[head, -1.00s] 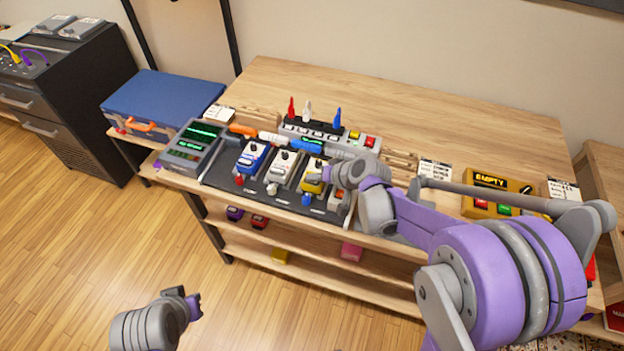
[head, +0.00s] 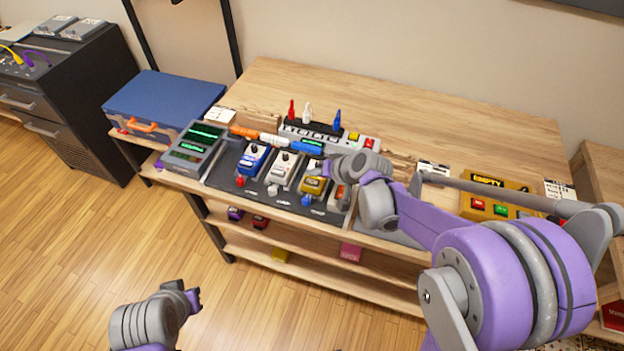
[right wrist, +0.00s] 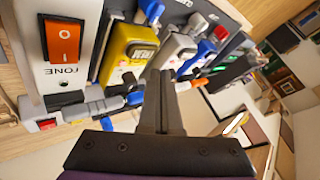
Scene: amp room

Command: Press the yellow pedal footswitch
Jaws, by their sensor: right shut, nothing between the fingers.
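The yellow pedal (head: 313,186) is the rightmost of three coloured pedals on a dark board (head: 222,177). A blue cap (head: 306,201) shows at its front end. In the right wrist view the yellow pedal (right wrist: 122,47) is just left of my fingers, with a blue piece (right wrist: 135,98) at its near end. My left gripper (head: 194,297) is low at left, away from the table.
Blue (head: 253,158) and white (head: 284,170) pedals stand left of the yellow one. A white switch box (right wrist: 65,50) is on its other side. Red, white and blue pointed pieces stand behind. A yellow unit (head: 490,195) is at the right. The table's back is clear.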

